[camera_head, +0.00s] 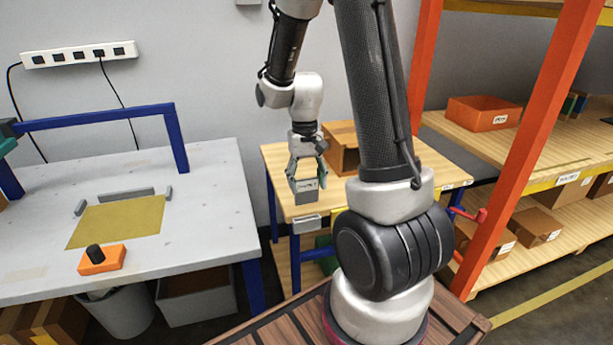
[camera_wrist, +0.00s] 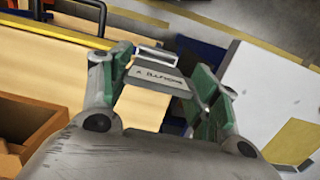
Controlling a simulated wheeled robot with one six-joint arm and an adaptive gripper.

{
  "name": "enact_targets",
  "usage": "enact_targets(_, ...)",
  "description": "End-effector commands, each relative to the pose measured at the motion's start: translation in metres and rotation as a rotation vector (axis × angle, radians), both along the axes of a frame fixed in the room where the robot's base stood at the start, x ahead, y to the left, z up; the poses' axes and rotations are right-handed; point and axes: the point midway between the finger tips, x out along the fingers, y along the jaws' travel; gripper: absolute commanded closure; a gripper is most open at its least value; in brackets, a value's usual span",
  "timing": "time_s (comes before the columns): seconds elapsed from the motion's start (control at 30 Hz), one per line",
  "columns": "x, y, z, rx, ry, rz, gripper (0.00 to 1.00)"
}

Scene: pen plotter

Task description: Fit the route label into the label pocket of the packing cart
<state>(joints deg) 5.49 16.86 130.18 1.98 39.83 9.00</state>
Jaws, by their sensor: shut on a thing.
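My gripper (camera_head: 307,180) is shut on the route label, a small grey plate (camera_head: 306,196) with dark lettering. In the wrist view, the label (camera_wrist: 156,80) sits between the green-padded fingers of my gripper (camera_wrist: 160,76). The packing cart has a light wooden top (camera_head: 279,157) and blue legs. Its label pocket (camera_head: 306,224) is a small grey holder on the cart's front edge. A pale frame that looks like the pocket (camera_wrist: 158,54) shows just beyond the label in the wrist view. The label is above the pocket and appears apart from it.
An open cardboard box (camera_head: 342,149) stands on the cart. At left is a grey plotter table (camera_head: 205,215) with a yellow sheet (camera_head: 118,222) and an orange control box (camera_head: 101,260). An orange-framed shelf (camera_head: 525,130) with bins stands at right.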

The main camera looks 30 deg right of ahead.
Motion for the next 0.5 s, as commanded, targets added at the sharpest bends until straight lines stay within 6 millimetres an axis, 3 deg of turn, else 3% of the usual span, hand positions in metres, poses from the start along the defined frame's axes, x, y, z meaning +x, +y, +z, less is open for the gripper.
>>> enact_targets(0.2, -0.001, 0.000, -0.023, 0.001, 0.003, 0.000, 0.58)
enact_targets(0.5, 0.000, 0.000, -0.041, 0.000, 0.000, 0.000, 0.58)
